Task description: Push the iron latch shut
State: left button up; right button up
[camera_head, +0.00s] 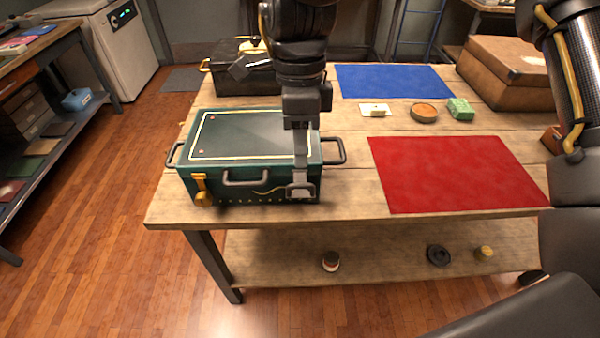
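A dark green metal box (235,140) with a closed lid sits at the near left of the wooden table. On its front, a brass latch (201,188) is at the left and a grey iron latch (299,190) at the right.
A red mat (455,173) lies right of the box and a blue mat (393,81) behind it. A black toolbox (232,78) stands behind the box. A brown case (508,78) is at the back right. Small items stand between the mats.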

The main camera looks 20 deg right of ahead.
aim_at(300, 184)
jog(key=f, duration=0.4)
jog(key=s+f, duration=0.1)
jog(key=f, duration=0.1)
jog(key=shift+a+f, duration=0.15)
grip_shut()
